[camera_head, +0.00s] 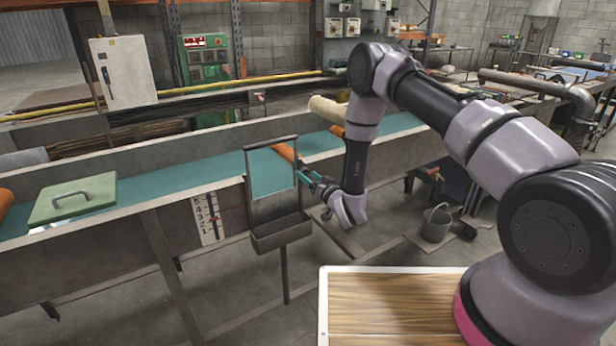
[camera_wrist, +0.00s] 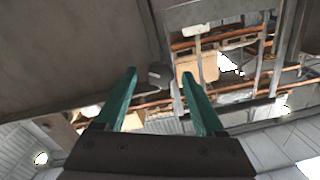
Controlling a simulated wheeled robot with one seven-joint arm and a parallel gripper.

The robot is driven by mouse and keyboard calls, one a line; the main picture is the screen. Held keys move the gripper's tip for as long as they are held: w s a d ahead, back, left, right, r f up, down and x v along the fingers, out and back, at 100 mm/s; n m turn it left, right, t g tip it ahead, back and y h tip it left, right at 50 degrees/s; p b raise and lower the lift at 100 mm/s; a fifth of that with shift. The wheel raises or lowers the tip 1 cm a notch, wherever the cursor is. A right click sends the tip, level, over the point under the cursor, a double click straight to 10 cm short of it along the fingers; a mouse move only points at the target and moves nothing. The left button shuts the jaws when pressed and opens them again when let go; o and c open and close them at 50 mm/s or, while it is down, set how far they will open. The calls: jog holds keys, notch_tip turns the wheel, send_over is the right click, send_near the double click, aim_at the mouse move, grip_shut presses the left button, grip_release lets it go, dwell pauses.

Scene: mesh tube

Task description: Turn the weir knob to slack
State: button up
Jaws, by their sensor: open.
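The weir gate (camera_head: 272,178) is a grey upright frame with a top handle, set across the teal-bedded channel, with a small trough on its front. A white scale plate (camera_head: 206,219) with numbers and a red mark is on the channel's side, left of the gate. My gripper (camera_head: 304,172) is at the gate's right edge. In the wrist view its two teal fingers (camera_wrist: 158,74) stand apart. A small grey knob-like piece (camera_wrist: 160,77) shows between the fingertips; I cannot tell whether they touch it. In the head view no knob is clearly visible near the gripper.
A green lid (camera_head: 85,187) with a handle lies over the channel at the left. The trough (camera_head: 281,231) juts out below the gate. A metal bucket (camera_head: 437,224) stands on the floor to the right. A wood-topped surface (camera_head: 390,300) is in the foreground.

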jog(key=shift+w+a, duration=0.2)
jog(key=shift+w, duration=0.15)
grip_shut()
jog(key=shift+n, duration=0.3)
jog(key=n, duration=0.4)
jog(key=shift+n, duration=2.3)
